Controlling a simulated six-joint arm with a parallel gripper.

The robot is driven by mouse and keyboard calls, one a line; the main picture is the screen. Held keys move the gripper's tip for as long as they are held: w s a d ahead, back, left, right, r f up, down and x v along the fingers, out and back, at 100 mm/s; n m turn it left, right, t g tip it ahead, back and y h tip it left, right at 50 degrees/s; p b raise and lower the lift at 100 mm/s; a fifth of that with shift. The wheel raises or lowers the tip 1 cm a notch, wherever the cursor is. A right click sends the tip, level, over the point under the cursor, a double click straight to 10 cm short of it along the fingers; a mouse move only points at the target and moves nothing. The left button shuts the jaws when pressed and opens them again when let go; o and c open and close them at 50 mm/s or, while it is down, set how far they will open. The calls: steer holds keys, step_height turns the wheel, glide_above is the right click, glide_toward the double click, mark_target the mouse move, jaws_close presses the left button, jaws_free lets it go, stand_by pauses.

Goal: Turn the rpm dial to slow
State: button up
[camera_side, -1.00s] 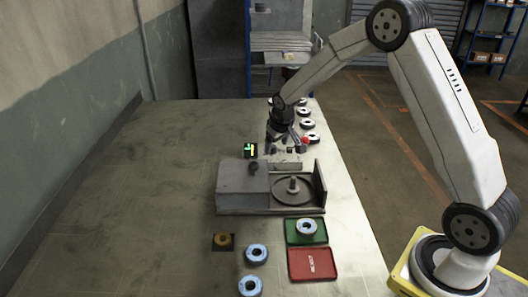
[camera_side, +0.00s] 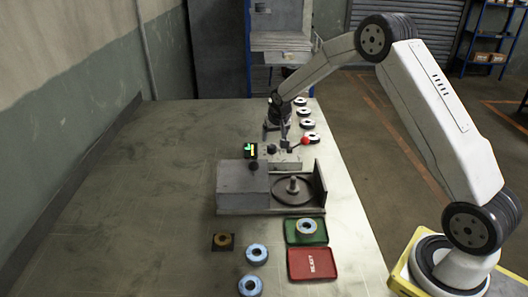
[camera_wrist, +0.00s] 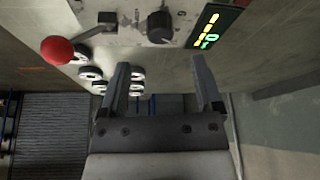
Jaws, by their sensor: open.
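The rpm dial is most likely the black knob (camera_wrist: 160,27) on the pale control panel (camera_wrist: 130,12) in the wrist view. Its pointer setting is too small to read. Beside it, a dark display (camera_wrist: 215,25) shows green and yellow digits. In the side view the display (camera_side: 250,150) stands behind the grey machine (camera_side: 243,185), with a small dark knob (camera_side: 271,149) to its right. My gripper (camera_wrist: 162,75) is open and empty, its fingertips apart from the panel and short of the dial. In the side view my gripper (camera_side: 277,130) is just behind the panel.
A red ball lever (camera_wrist: 57,50) sticks up beside the dial, and in the side view it (camera_side: 305,141) is right of my gripper. Several flap discs (camera_side: 307,124) line the table's right edge. A green tray (camera_side: 291,239) and red tray (camera_side: 312,275) lie in front. The table's left is clear.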

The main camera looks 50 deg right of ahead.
mark_target(273, 146)
steer(key=shift+x, duration=3.05)
jaws_close()
steer(key=shift+d+n, duration=0.1)
steer(key=shift+n, duration=0.4)
steer(key=shift+d+n+t+y, duration=0.15)
steer(key=shift+n+y, duration=0.5)
steer(key=shift+n, duration=0.8)
steer(key=shift+a+n+t+y, duration=0.1)
steer(key=shift+n+t+y, duration=0.15)
steer(key=shift+n+y, duration=0.8)
steer(key=shift+d+n+g+y, duration=0.1)
steer(key=shift+n+g+y, duration=0.2)
steer(key=shift+n, duration=1.55)
steer(key=shift+d+n+g+y, duration=0.15)
steer(key=shift+n+y, duration=0.25)
steer(key=shift+n, duration=1.45)
steer(key=shift+a, duration=0.15)
